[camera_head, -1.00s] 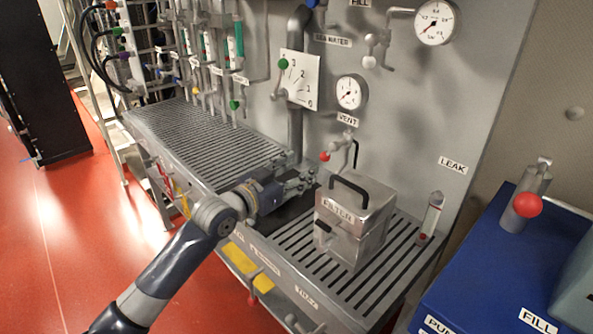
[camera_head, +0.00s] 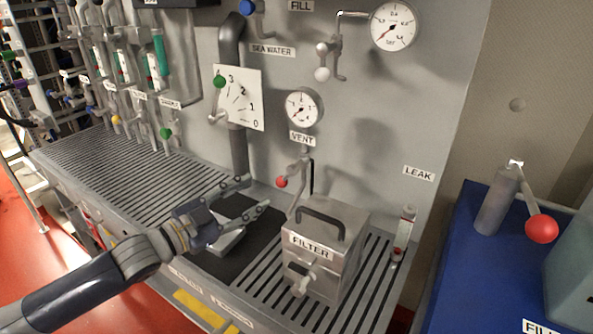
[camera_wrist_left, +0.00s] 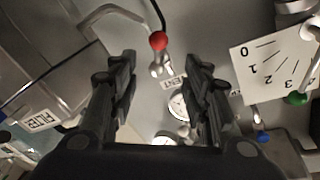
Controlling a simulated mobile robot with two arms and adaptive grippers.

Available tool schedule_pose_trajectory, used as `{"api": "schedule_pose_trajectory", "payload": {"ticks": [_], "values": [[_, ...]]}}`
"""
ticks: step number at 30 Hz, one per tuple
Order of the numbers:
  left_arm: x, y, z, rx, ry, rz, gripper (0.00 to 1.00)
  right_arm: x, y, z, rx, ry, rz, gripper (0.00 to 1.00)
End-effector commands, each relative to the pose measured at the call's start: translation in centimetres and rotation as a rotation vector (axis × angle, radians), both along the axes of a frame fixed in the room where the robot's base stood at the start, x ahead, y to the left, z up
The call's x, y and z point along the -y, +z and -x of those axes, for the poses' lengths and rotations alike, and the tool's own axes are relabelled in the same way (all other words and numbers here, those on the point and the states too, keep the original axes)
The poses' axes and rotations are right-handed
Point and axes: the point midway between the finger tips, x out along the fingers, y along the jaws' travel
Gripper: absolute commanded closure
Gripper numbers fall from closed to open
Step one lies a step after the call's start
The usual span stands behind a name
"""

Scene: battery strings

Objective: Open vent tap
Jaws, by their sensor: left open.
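The vent tap has a red ball handle (camera_head: 281,182) on a metal valve below the VENT label (camera_head: 302,138), on the grey wall panel. In the wrist view its red ball (camera_wrist_left: 158,41) shows in the gap between my fingers, ahead of the tips. My left gripper (camera_head: 257,194) is open and empty above the dark mat, just left of the red ball and apart from it. Its two spread fingers (camera_wrist_left: 160,65) also show in the wrist view. My right gripper is not in view.
A metal FILTER box (camera_head: 325,250) with a black top handle stands right of my gripper, close to the tap. A round gauge (camera_head: 300,107) and a dial plate (camera_head: 238,98) are above. The slatted grate (camera_head: 150,170) at left is clear.

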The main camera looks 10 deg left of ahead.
Motion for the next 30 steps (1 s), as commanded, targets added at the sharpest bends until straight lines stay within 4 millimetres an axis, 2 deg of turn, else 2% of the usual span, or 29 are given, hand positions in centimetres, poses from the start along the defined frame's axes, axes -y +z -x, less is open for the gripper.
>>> {"api": "schedule_pose_trajectory", "payload": {"ticks": [5, 13, 22, 30], "values": [[0.3, 0.1, 0.0, 0.006, -0.01, -0.007, 0.56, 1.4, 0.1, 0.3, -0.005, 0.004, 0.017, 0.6], [2.2, 0.3, -2.8, 0.007, -0.007, -0.005, 0.56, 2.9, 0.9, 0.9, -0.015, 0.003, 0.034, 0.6], [5.1, 0.2, -6.7, 0.006, -0.009, -0.007, 0.56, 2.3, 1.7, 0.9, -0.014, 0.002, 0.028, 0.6], [6.2, 0.0, -8.3, 0.004, -0.008, -0.008, 0.56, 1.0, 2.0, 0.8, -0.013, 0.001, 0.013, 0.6]]}}
